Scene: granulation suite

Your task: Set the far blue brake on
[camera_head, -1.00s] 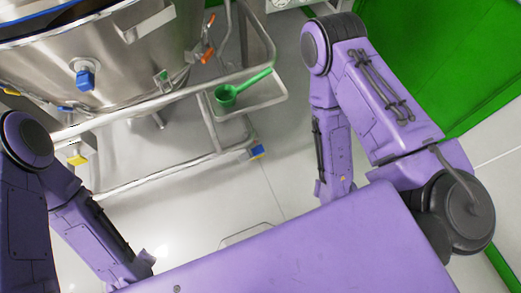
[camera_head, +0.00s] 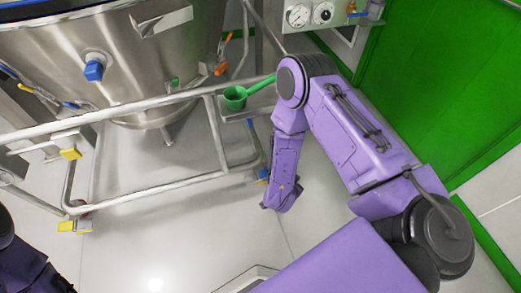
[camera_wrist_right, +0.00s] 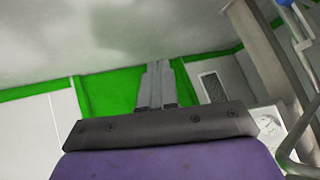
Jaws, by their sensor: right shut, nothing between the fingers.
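A blue brake pedal (camera_head: 263,174) shows low at the right end of the steel vessel's frame, beside my right forearm. It is partly hidden by the arm, and its set or released position cannot be told. Yellow pedals (camera_head: 70,153) are on the frame's left side. My right gripper (camera_wrist_right: 157,68) is shut and empty in the right wrist view, its fingers together. In the head view my right forearm hangs just right of the blue pedal; the fingers cannot be made out there. My left gripper is not in view.
The steel vessel (camera_head: 135,65) stands on a tubular frame (camera_head: 120,112) at the left. A green scoop (camera_head: 236,97) rests on the frame's shelf. A gauge panel (camera_head: 318,20) and green wall are behind. Pale floor (camera_head: 180,235) is clear in front.

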